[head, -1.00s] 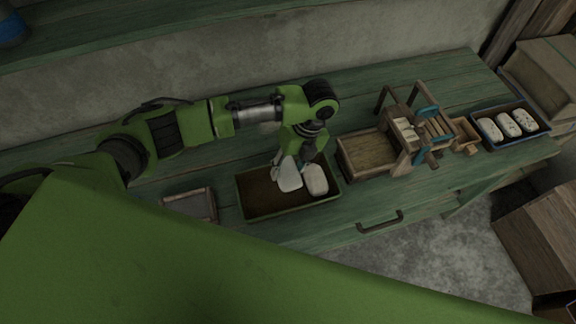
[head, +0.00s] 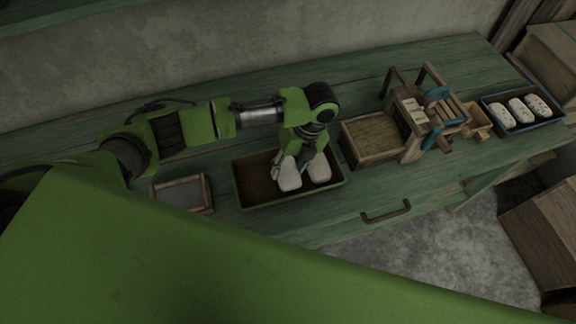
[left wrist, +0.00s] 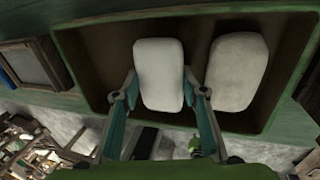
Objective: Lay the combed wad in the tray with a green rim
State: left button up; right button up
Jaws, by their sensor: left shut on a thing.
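The tray with a green rim (head: 256,182) stands on the bench; its floor is brown. My left gripper (head: 289,167) reaches down into it and is shut on a smooth white wad (head: 290,179). In the left wrist view the held wad (left wrist: 159,74) sits between the two fingers (left wrist: 160,93), over the tray floor (left wrist: 103,45). A second whitish wad (head: 319,169) lies in the tray to the right, beside the held one, with a small gap in the left wrist view (left wrist: 236,72). Whether the held wad touches the floor, I cannot tell. My right gripper is not in view.
A wooden-framed grey screen (head: 183,193) lies left of the tray. To the right stand a shallow wooden box (head: 374,137), a wooden carding device with blue parts (head: 430,112) and a blue-rimmed tray (head: 553,122) with speckled wads. A drawer handle (head: 386,211) sticks out below.

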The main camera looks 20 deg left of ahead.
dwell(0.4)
pick_arm(q)
jog(key=shift+p, duration=0.35)
jog(key=o, duration=1.1)
jog(key=shift+c, duration=0.2)
jog(key=o, duration=0.3)
